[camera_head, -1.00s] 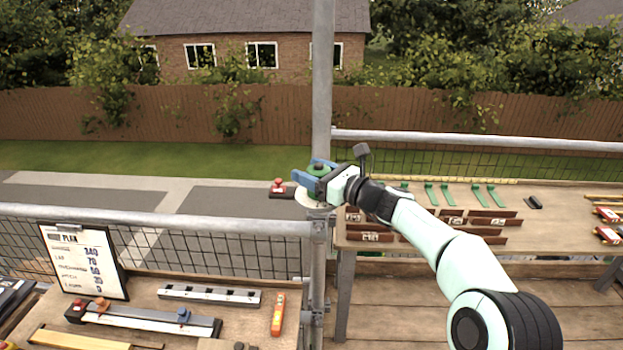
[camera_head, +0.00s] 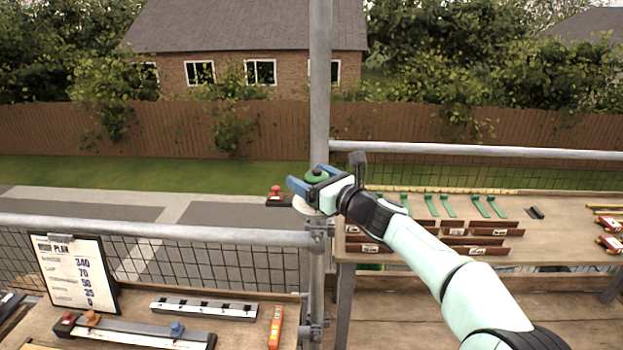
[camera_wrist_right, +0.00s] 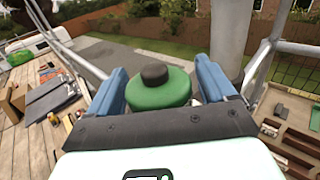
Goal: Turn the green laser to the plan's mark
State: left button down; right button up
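The green laser (camera_head: 317,177) sits on a pale round plate (camera_head: 300,205) beside the upright scaffold pole. The wrist view shows its green body (camera_wrist_right: 160,95) and dark top knob. My right gripper (camera_head: 307,176) has one blue finger on each side of the laser. The fingers lie close against it, but I cannot tell whether they press on it. The plan board (camera_head: 75,275) stands at the left with a column of numbers. The mark on the laser's plate is too small to make out. My left gripper is not in view.
The grey scaffold pole (camera_head: 320,80) rises right behind the laser. A red knob-topped device (camera_head: 277,196) stands just left of it. The right bench (camera_head: 570,225) carries brown blocks and green strips. The left bench holds rails and an orange level (camera_head: 276,326).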

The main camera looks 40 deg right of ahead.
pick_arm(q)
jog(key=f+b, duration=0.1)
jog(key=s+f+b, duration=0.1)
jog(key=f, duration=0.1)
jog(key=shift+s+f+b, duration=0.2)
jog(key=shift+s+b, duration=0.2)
pick_arm(e)
jog(key=s+d, duration=0.1)
jog(key=s, duration=1.2)
jog(key=shift+s, duration=0.2)
jog(key=shift+d, duration=0.1)
